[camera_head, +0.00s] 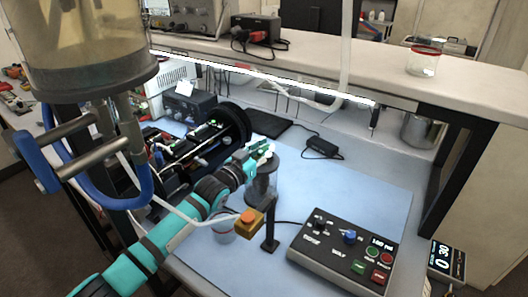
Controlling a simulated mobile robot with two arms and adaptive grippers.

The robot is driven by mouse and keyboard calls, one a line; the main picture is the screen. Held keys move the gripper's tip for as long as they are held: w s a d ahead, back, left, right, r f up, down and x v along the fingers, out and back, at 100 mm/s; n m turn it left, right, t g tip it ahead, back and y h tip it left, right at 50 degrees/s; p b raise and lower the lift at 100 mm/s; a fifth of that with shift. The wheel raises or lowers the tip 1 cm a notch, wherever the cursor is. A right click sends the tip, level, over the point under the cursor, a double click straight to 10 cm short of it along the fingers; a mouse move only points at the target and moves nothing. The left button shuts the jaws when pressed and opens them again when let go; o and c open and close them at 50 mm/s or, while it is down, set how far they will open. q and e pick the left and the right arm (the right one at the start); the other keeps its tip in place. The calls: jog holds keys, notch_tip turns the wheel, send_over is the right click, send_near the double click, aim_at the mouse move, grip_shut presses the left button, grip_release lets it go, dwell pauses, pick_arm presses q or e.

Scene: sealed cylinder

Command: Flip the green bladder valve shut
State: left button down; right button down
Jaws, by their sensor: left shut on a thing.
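My left arm, teal and dark grey, reaches in from the lower left. Its gripper (254,163) is at the mat's left side, beside a dark-topped clear cylinder (262,186). It is shut on a small green-and-white piece (262,148) just above that cylinder. The piece looks like the green bladder valve, but it is too small to tell its lever position, and the fingers are hard to make out. A black-framed device (196,141) with round end plates and small green lights lies behind the arm. My right gripper is not in view.
A control panel (343,250) lies at front right. The blue mat (345,195) between has free room.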

pick_arm(q)
jog(key=shift+r, duration=0.1)
jog(key=c, duration=1.4)
grip_release()
jog(key=shift+o, duration=0.6)
jog(key=shift+d, duration=0.1)
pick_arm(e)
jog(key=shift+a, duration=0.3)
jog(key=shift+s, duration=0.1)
pick_arm(q)
jog(key=shift+s+a+f, duration=0.2)
jog(key=shift+s+a, duration=0.05)
jog(key=v, duration=1.1)
jog(key=shift+s, duration=0.15)
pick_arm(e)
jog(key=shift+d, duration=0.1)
pick_arm(q)
jog(key=shift+r, duration=0.15)
